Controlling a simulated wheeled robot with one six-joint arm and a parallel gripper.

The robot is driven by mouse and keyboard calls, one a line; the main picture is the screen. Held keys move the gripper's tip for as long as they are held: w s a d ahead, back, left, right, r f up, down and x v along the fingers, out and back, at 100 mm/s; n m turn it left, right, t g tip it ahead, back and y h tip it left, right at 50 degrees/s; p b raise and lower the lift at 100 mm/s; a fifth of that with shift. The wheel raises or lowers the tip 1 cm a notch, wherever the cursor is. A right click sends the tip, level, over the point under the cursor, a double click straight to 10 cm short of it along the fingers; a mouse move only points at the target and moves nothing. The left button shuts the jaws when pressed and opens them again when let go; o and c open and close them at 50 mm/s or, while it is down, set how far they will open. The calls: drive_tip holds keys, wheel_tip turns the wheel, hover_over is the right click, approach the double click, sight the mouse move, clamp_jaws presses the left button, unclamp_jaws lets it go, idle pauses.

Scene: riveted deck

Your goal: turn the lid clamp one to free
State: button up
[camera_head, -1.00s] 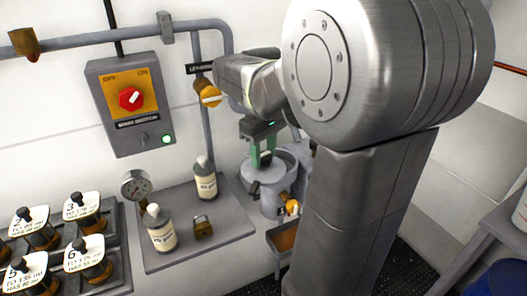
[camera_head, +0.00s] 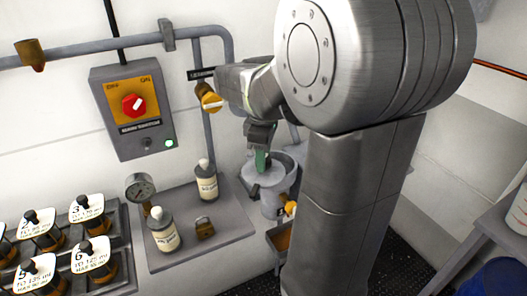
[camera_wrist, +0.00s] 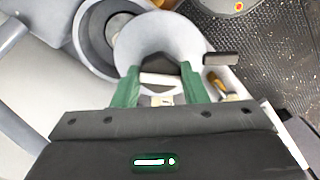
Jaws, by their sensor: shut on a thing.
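My gripper (camera_head: 262,161) points down at the top of a grey pot (camera_head: 270,203) beside the wall. In the wrist view my gripper (camera_wrist: 160,78) has its green fingers on either side of a small pale bar with a dark part above it, which I take to be the lid clamp (camera_wrist: 161,79). The fingers are shut on it. A round grey lid (camera_wrist: 140,42) lies under the clamp, and a dark ring-shaped opening (camera_wrist: 94,45) shows beside it. The fingers and palm hide part of the clamp, so its exact angle is hard to tell.
A dark handle (camera_wrist: 220,58) sticks out right of the lid. A yellow valve (camera_head: 210,100) is on the wall pipe above. A tray (camera_head: 281,238) sits below the pot.

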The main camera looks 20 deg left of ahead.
drive_tip(key=shift+n+p, duration=0.3)
drive_tip(key=shift+n, duration=0.5)
drive_tip(key=o, duration=1)
wheel_tip(320, 180, up, 14)
drive_tip(key=shift+f+p, duration=0.1)
drive_tip(key=shift+p, duration=0.25)
wheel_tip(320, 180, down, 14)
drive_tip(key=shift+b, duration=0.35)
